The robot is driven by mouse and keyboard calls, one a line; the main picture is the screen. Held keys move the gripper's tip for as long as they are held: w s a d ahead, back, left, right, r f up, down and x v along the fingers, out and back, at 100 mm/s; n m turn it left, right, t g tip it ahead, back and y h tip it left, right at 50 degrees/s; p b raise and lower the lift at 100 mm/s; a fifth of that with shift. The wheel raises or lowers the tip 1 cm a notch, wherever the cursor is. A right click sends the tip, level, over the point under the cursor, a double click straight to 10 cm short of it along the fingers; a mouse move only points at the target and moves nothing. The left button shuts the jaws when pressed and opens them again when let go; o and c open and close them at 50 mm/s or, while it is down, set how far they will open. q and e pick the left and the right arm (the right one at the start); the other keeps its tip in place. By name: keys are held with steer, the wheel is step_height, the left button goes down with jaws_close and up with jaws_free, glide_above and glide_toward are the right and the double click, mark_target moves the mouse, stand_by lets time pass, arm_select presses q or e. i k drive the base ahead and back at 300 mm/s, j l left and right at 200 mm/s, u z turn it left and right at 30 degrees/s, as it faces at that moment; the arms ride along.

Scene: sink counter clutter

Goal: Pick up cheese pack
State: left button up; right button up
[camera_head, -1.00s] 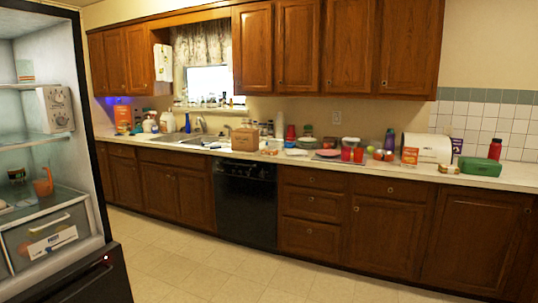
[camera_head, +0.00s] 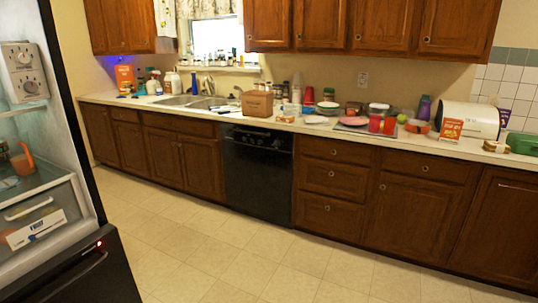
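I cannot make out for sure which item is the cheese pack. A white and blue pack (camera_head: 37,229) shows at the clear drawer low in the open fridge on the left. A small low pack (camera_head: 496,146) lies near the right end of the counter, beside the orange and white box (camera_head: 447,131). Both are too small to read. Neither of my grippers is in view, so nothing shows near or held by them.
The fridge (camera_head: 64,140) stands close on the left. The tiled floor (camera_head: 230,250) between is clear.

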mark_target(281, 118)
steer(key=i, duration=1.5)
steer(key=i+z, duration=0.1)
steer(key=i, duration=0.4)
steer(key=i+j+z, duration=0.1)
steer(key=i, duration=0.4)
steer(key=i+j+z, duration=0.1)
steer(key=i, duration=0.35)
steer(key=j, duration=0.1)
